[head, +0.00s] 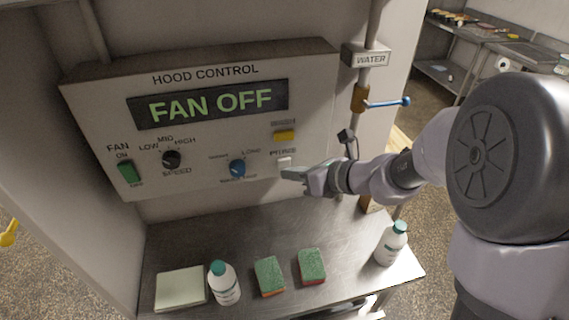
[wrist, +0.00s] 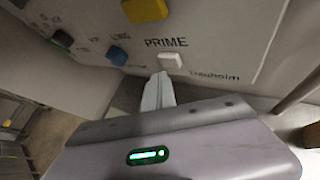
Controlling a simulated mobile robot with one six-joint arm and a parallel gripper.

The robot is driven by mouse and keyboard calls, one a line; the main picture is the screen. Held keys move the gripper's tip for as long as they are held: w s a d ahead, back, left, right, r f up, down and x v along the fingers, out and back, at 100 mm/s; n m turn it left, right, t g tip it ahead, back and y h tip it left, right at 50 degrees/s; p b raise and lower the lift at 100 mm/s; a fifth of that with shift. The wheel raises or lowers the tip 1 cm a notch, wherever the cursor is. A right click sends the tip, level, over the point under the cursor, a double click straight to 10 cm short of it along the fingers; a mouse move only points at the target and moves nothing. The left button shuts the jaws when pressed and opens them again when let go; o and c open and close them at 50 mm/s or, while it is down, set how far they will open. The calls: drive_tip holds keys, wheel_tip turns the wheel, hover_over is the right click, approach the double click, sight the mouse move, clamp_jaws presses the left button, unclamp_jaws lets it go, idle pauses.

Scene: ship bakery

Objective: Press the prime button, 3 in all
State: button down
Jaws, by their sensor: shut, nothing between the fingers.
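The prime button is a small white button (wrist: 172,60) under the word PRIME on the hood control panel in the wrist view. In the head view the white button (head: 285,161) shows just above my gripper, at the panel's lower right. My gripper (head: 284,173) is shut and empty. In the wrist view my gripper's fingertips (wrist: 159,76) are just below and left of the button. I cannot tell whether they touch the panel. The hood control panel (head: 215,130) has a display reading FAN OFF.
The panel also has a yellow button (head: 285,135), a blue knob (head: 237,168), a black knob (head: 171,159) and a green fan switch (head: 129,172). A blue-handled water valve (head: 387,103) is to the right. Bottles and sponges stand on the metal counter (head: 200,238) below.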

idle(0.8)
drive_tip(key=shift+w+a, duration=0.15)
drive_tip(key=shift+w, duration=0.25)
drive_tip(key=shift+w+a, duration=0.1)
drive_tip(key=shift+w, duration=0.3)
idle(0.6)
drive_tip(key=shift+s+d, duration=0.25)
drive_tip(key=shift+s, duration=0.6)
drive_tip(key=s, duration=0.2)
drive_tip(key=s+d+b, duration=0.1)
drive_tip(key=s, duration=0.1)
drive_tip(key=shift+s+d, duration=0.15)
drive_tip(key=shift+s, duration=0.2)
idle(2.3)
